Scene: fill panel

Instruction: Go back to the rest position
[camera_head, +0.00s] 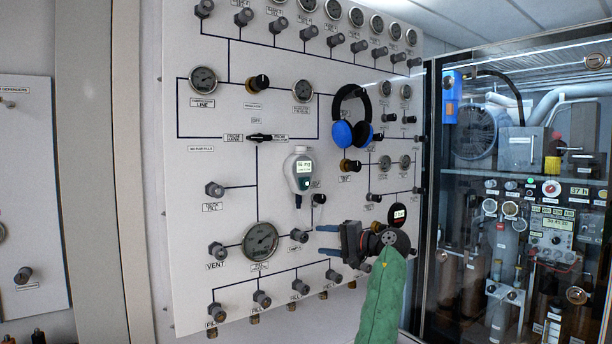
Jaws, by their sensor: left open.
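My left gripper (322,240) is in front of the lower right part of the white fill panel (186,232). Its blue fingers point left and are apart, with nothing between them. My green-sleeved arm rises to it from the bottom edge. The fingertips are to the right of the knob marked sample (298,235); I cannot tell how far in front of the panel they are. My right gripper is not in view.
The panel carries gauges, such as a large one (259,241), and several knobs. A white handheld meter (298,172) and blue-black headphones (352,125) hang on it. A glass-fronted cabinet (432,200) with equipment stands at right. Another panel (30,150) is at far left.

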